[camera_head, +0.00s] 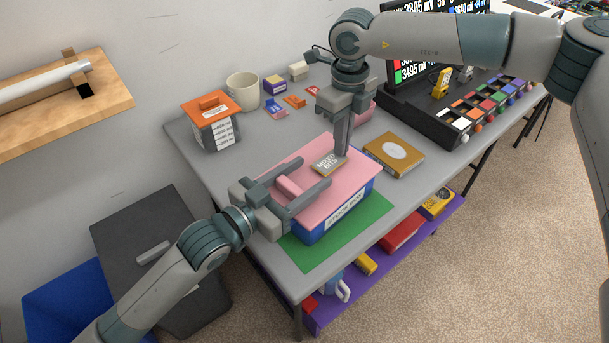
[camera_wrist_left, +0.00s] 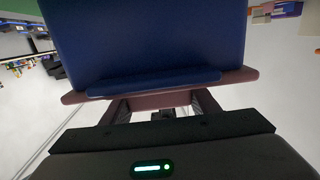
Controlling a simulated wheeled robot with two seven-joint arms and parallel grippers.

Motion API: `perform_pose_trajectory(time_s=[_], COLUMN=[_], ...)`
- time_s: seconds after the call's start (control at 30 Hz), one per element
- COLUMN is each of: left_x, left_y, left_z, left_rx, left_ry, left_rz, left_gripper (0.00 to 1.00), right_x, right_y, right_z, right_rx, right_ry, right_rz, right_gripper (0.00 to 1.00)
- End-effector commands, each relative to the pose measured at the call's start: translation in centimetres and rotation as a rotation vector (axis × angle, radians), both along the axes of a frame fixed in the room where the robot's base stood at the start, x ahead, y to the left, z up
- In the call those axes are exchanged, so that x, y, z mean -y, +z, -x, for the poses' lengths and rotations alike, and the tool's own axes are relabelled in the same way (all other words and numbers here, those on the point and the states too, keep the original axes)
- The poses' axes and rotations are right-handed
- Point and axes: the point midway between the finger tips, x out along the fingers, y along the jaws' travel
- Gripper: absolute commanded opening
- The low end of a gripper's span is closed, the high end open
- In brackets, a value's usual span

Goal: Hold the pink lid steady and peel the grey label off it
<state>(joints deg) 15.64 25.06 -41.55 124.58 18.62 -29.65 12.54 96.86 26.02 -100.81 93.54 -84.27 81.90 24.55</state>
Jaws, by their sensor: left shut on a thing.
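The pink lid (camera_head: 350,177) sits on a blue box (camera_head: 323,226) whose front reads "STOCK BOX". My left gripper (camera_head: 306,178) has its fingers on both sides of the lid's raised pink handle (camera_head: 288,185) and is shut on it. The grey label (camera_head: 327,164), reading "MIXED BITS", lies on the lid behind the handle. My right gripper (camera_head: 343,153) points down with its fingertips at the label's right end; whether they grip it is hidden. The left wrist view shows the blue box wall (camera_wrist_left: 140,40) and the lid's pink rim (camera_wrist_left: 240,76).
The box stands on a green mat (camera_head: 300,258) on the grey table. A brown box (camera_head: 394,153) lies to the right, with a black rack of colored pieces (camera_head: 455,125) beyond. An orange-lidded container (camera_head: 211,123) and a mug (camera_head: 242,90) stand at the back left.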

Motion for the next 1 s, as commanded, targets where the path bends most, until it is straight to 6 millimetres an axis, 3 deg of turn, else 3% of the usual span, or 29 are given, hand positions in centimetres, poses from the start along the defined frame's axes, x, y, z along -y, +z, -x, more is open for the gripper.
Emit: perform_pose_trajectory(time_s=[1.0], left_x=[0.0], left_y=[0.1], left_z=[0.0], left_rx=[0.001], left_ry=[0.0], left_rz=[0.001], left_gripper=[0.28], right_x=[0.3], right_y=[1.6], right_z=[-0.3], right_rx=[0.001], right_ry=[-0.001], right_rz=[-0.001], right_gripper=[0.0])
